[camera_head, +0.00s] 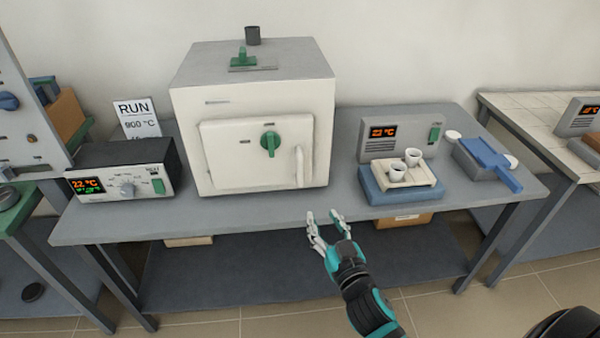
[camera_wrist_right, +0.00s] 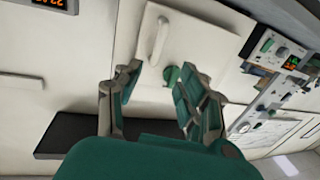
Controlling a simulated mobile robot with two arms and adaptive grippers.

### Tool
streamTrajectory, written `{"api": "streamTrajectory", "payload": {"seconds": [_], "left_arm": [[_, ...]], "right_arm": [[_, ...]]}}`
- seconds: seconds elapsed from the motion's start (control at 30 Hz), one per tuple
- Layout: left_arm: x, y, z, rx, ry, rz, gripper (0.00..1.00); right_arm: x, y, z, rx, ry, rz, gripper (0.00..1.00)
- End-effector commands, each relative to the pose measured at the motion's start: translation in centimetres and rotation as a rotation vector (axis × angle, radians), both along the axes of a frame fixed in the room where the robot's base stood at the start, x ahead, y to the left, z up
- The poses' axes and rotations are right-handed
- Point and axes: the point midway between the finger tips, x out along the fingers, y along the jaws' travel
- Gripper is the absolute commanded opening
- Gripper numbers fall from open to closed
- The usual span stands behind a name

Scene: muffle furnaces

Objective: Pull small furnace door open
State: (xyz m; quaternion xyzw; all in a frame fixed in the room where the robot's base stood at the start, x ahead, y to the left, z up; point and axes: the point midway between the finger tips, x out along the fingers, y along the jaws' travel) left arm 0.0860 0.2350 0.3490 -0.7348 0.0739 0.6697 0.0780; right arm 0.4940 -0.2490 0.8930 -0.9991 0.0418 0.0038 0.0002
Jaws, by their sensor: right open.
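The small furnace (camera_head: 250,115) is a cream box with a grey top on the middle table. Its front door (camera_head: 228,165) looks shut and carries a green knob (camera_head: 270,143) and a vertical white handle (camera_head: 299,167) near its right edge. My right gripper (camera_head: 324,216) is open and empty, below and a little right of the handle, in front of the table edge. In the right wrist view the open fingers (camera_wrist_right: 158,80) point towards the door, with the handle (camera_wrist_right: 158,38) beyond them, apart from it. The green knob (camera_wrist_right: 171,76) shows between the fingers. My left gripper is not in view.
A control box (camera_head: 122,172) stands left of the furnace. On the right are a blue-based stand (camera_head: 400,192) with two white cups, a grey display unit (camera_head: 385,125) and a blue tool (camera_head: 490,160). A narrow tabletop strip before the furnace is clear.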

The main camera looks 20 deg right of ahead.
Motion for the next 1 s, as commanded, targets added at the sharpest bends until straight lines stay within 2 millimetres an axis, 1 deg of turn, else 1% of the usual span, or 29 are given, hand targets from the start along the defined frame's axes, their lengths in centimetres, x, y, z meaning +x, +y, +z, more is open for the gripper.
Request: {"api": "streamTrajectory", "payload": {"seconds": [0.03, 0.17, 0.27, 0.7, 0.83, 1.0], "left_arm": [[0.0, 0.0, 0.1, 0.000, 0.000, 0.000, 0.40], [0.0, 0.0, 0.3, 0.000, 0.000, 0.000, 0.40], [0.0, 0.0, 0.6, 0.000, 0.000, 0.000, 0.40], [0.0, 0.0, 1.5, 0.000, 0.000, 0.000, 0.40], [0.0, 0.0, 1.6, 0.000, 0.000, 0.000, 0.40], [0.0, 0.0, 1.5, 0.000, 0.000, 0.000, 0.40]], "right_arm": [[0.2, -0.1, 0.5, -0.001, -0.009, -0.001, 0.40], [1.6, -0.2, 0.7, -0.002, -0.012, -0.001, 0.40], [3.4, -0.4, 0.8, -0.003, -0.012, -0.001, 0.40], [12.9, -1.2, 0.6, -0.003, -0.010, -0.002, 0.40], [15.1, -1.3, 0.5, -0.002, -0.009, -0.001, 0.40], [16.8, -1.4, 0.5, -0.002, -0.009, 0.000, 0.40]]}}
